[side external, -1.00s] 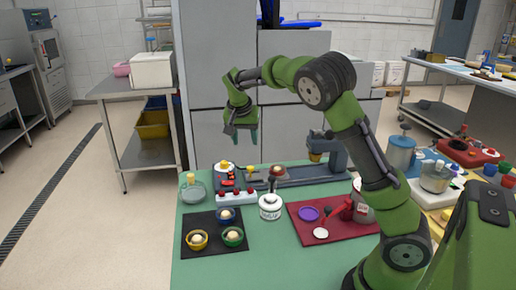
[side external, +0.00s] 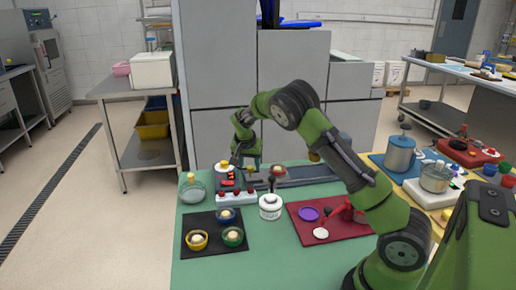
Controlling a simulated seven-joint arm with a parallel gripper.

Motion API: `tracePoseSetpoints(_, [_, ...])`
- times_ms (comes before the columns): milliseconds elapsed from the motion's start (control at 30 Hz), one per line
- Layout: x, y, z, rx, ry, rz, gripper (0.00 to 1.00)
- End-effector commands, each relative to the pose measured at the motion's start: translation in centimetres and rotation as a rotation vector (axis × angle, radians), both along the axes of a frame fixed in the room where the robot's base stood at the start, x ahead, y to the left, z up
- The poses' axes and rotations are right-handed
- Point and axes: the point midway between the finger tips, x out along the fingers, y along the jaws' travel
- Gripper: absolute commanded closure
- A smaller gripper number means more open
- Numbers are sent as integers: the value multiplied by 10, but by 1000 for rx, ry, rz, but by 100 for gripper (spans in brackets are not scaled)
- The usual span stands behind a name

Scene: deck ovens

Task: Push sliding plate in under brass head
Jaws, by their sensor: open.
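A long grey rail (side external: 310,174) lies along the back of the green table. A small reddish-brown piece (side external: 278,170) sits on it near its left part; it may be on the sliding plate, whose outline is too small to make out. The brass head (side external: 314,156) is at the right, mostly hidden behind my arm. My gripper (side external: 247,167) is open and points down, low over the left part of the rail, just left of the reddish-brown piece. I cannot tell whether the fingers touch anything.
A white block with red knobs (side external: 236,198) and a white jar (side external: 270,207) stand in front of the rail. A glass dish (side external: 192,190) is at the left. A black mat (side external: 212,247) holds small bowls. A red mat (side external: 300,233) carries a purple disc (side external: 308,214).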

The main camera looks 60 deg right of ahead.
Motion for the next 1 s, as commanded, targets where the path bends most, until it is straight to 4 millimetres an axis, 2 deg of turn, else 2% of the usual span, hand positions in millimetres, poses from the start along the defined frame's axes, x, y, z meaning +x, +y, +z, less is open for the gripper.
tracePoseSetpoints(167, [2,-5,-13,1,0,0,48])
tracePoseSetpoints(467, [2,-5,-15,1,0,0,48])
tracePoseSetpoints(800, [2,-5,-14,0,0,1,99])
tracePoseSetpoints(1000, [2,-5,-14,0,0,1,100])
